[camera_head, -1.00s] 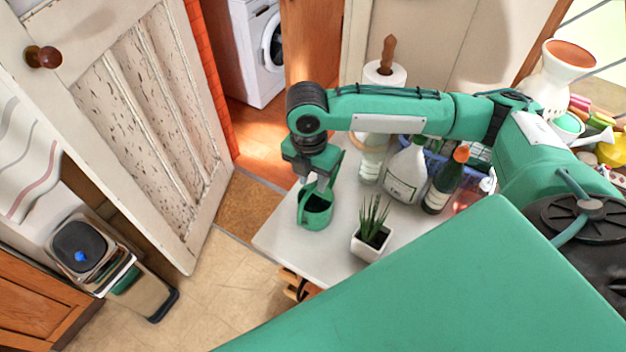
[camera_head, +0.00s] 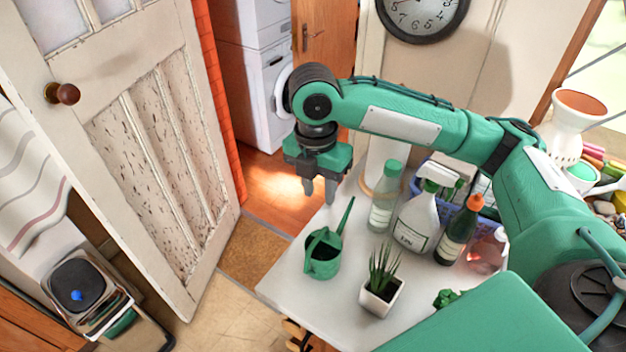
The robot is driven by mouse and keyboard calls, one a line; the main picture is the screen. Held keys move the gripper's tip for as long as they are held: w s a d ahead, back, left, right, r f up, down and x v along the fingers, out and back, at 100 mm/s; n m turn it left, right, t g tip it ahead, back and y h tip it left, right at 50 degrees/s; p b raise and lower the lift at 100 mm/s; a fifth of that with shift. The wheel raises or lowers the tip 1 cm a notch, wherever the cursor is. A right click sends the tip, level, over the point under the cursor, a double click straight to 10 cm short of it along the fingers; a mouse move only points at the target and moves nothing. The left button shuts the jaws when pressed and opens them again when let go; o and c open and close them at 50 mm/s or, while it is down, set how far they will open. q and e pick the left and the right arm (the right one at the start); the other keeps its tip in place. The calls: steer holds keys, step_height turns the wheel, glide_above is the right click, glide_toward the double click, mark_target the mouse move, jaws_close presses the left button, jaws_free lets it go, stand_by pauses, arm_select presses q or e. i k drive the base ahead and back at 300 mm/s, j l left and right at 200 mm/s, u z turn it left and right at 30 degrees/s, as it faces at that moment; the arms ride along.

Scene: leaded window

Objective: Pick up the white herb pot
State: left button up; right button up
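A small white square pot (camera_head: 379,299) with a spiky green plant stands upright on the white table. A leafy green sprig (camera_head: 446,298) shows to its right at the edge of my green body; any pot under it is hidden, so I cannot tell which is the herb pot. My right gripper (camera_head: 319,199) points down above the table's far left side, its two fingers apart with nothing between them. It is up and left of the spiky plant and above the green watering can (camera_head: 322,258), not touching it. My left gripper is out of view.
A clear bottle (camera_head: 384,200), a white spray bottle (camera_head: 416,225), a dark green bottle (camera_head: 458,235) and a pinkish bottle (camera_head: 487,252) stand behind the pot. The white table (camera_head: 290,283) is bare at its front left. A chipped door (camera_head: 150,150) stands left.

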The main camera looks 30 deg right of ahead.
mark_target(378, 295)
steer(key=k+j, duration=0.3)
steer(key=k, duration=0.15)
steer(key=k+j, duration=0.65)
steer(key=k, duration=0.25)
